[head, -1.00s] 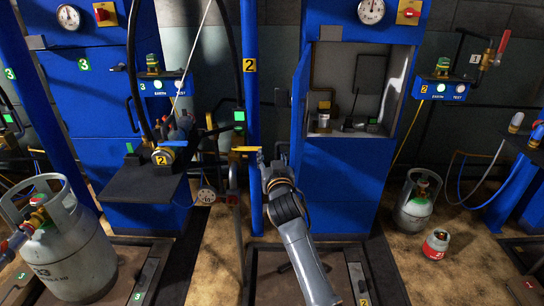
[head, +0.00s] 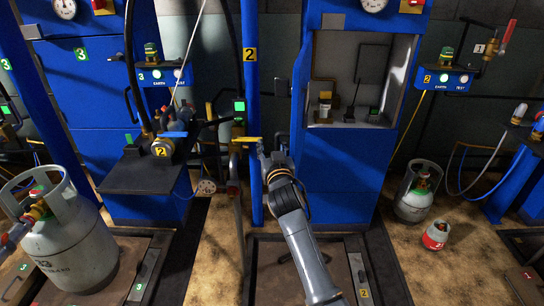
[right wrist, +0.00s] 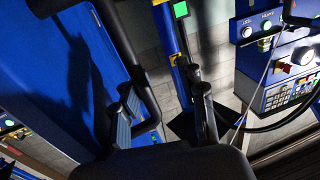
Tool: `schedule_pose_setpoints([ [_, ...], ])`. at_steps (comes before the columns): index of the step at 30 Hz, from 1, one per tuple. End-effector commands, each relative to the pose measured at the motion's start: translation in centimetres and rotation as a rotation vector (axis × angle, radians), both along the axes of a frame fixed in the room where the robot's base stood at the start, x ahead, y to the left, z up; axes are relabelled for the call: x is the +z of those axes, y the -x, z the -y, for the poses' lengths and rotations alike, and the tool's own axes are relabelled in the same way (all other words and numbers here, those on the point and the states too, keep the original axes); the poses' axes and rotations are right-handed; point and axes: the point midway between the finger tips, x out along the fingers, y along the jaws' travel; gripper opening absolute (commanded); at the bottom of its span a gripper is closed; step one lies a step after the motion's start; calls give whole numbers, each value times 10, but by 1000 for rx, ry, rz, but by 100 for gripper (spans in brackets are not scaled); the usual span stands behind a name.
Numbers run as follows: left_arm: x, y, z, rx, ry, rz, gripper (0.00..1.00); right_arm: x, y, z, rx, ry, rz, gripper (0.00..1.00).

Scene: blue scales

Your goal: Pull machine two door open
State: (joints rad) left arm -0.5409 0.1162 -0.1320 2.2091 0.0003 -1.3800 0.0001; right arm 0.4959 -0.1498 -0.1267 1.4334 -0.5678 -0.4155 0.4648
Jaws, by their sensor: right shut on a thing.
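Machine two (head: 342,180) is the blue cabinet in the middle of the head view. Its door (head: 301,85) stands swung out at the left side of the grey opening, seen nearly edge-on. In the right wrist view the door appears as a large blue panel (right wrist: 60,75) with a dark bar handle (right wrist: 136,60). My right gripper (head: 268,163) is at the handle, low beside the door, and is shut on it; the exact contact is partly hidden. The wrist view shows its dark fingers (right wrist: 165,110). My left gripper is not in view.
A black shelf (head: 150,175) and a large grey cylinder (head: 65,240) are farther left. Two small cylinders, one grey (head: 418,192), one red-and-white (head: 436,236), stand right on the floor.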

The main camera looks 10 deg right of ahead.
Motion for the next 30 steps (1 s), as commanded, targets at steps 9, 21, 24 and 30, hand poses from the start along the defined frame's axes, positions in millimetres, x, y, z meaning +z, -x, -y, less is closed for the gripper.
schedule_pose_setpoints([
  [9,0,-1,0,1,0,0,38,-4,55,-10,15,-10,-4,34],
  [21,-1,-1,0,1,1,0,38,-2,111,-11,12,-7,-3,34],
  [24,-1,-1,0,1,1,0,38,-2,114,-10,11,-5,-2,34],
  [30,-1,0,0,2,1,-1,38,-1,114,-10,10,-4,-2,34],
])
